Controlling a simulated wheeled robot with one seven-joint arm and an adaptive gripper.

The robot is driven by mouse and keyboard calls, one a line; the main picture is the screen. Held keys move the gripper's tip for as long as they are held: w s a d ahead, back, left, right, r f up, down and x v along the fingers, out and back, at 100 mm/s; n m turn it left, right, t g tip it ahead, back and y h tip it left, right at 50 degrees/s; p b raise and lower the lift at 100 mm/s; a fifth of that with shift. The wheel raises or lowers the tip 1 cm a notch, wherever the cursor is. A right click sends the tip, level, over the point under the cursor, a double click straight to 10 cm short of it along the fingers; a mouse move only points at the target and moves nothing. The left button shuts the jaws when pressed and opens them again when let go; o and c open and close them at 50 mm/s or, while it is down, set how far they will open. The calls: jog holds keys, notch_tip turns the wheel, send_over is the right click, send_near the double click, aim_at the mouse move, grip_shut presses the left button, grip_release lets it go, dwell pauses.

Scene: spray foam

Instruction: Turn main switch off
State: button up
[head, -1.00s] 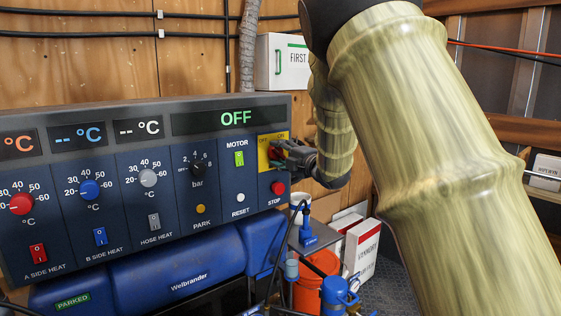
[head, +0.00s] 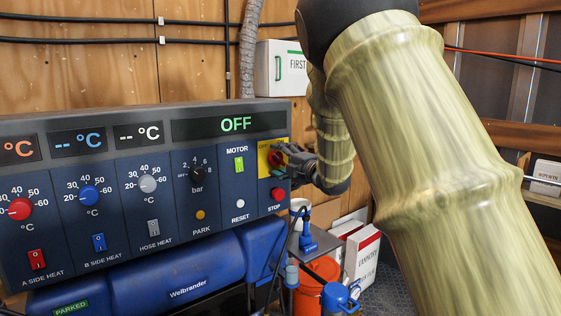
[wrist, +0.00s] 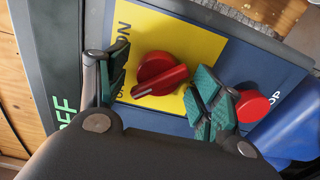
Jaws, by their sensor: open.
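The main switch (wrist: 160,77) is a red rotary knob on a yellow plate marked OFF and ON. In the wrist view its white-marked handle points to the lower left, toward the partly hidden OFF label. It also shows small in the head view (head: 275,158) at the panel's right end. My gripper (wrist: 163,82) is open, with its green-padded fingers on either side of the knob and gaps visible between pads and knob. In the head view my gripper (head: 286,162) is at the switch and partly covers it. The panel display (head: 236,124) reads OFF.
A red STOP button (wrist: 252,107) sits close beside the right finger. The green MOTOR switch (head: 239,164) is left of the main switch. Below are an orange bucket (head: 310,295) and boxes (head: 363,255). A first aid box (head: 281,68) hangs on the wall above.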

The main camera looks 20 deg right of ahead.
jog(key=v, duration=1.2)
notch_tip(320, 180, down, 20)
jog(key=s+m+g+h+p, duration=0.1)
jog(key=s+m+g+h, duration=0.15)
jog(key=m, duration=0.35)
jog(key=s+a+f+m+g+h+p, duration=0.1)
jog(key=s+f+m+g, duration=0.3)
jog(key=f, duration=0.7)
jog(key=s+a+f+m+h+p, duration=0.1)
jog(key=s+a+f+m+h, duration=0.15)
jog(key=s+f, duration=0.55)
jog(key=s+a+f+m+g+p, duration=0.15)
jog(key=s+f+m+g, duration=0.45)
jog(key=s+f, duration=1.1)
jog(key=s+a+f+m+g, duration=0.2)
jog(key=s+f, duration=0.1)
jog(key=s, duration=0.7)
jog(key=s+a+f+m+g, duration=0.2)
jog(key=s, duration=0.8)
jog(key=shift+s+f+p, duration=0.2)
jog(key=shift+f+p, duration=0.1)
jog(key=shift+f, duration=0.1)
jog(key=shift+g, duration=0.25)
